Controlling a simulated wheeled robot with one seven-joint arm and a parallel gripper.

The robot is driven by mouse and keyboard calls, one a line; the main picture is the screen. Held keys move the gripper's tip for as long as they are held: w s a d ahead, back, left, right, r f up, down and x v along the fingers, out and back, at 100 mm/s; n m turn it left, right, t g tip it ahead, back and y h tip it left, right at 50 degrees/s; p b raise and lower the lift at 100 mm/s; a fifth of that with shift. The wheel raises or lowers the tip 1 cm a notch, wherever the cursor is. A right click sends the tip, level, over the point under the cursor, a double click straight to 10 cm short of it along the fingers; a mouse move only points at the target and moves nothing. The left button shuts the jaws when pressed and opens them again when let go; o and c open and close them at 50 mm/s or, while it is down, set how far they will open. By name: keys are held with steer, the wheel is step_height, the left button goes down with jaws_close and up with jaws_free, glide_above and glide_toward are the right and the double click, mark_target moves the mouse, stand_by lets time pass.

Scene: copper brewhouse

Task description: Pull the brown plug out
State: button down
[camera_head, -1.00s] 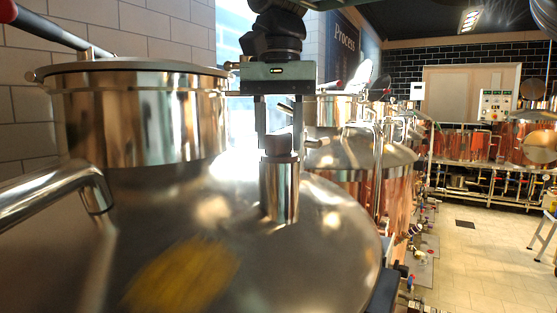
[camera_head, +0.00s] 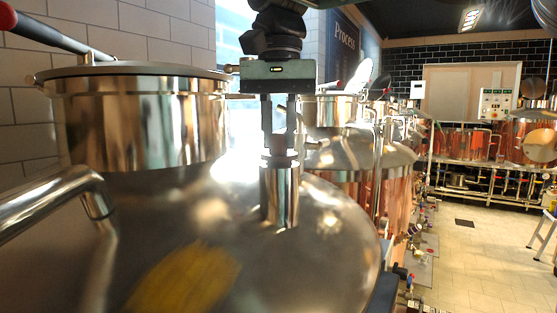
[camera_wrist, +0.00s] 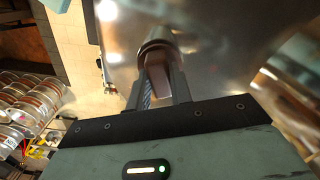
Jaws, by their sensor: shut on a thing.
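The brown plug (camera_wrist: 157,80) sits at the mouth of a short upright metal pipe (camera_head: 280,198) on top of the steel vessel. My gripper (camera_head: 279,150) points straight down over the pipe, its two fingers shut on the plug's upper part. In the head view the fingers hide most of the plug; only a dark edge shows just above the pipe's rim. In the wrist view my gripper (camera_wrist: 158,88) has the plug's brown face between its fingers, and the pipe's round rim shows beyond them.
The steel vessel's domed top (camera_head: 200,250) fills the foreground. A wide lidded neck (camera_head: 140,125) with a red-tipped handle stands left of my gripper, and a bent pipe (camera_head: 45,205) lies at lower left. More copper vessels stand behind.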

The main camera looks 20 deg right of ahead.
steer(key=shift+r, duration=0.2)
steer(key=shift+r+p, duration=4.4)
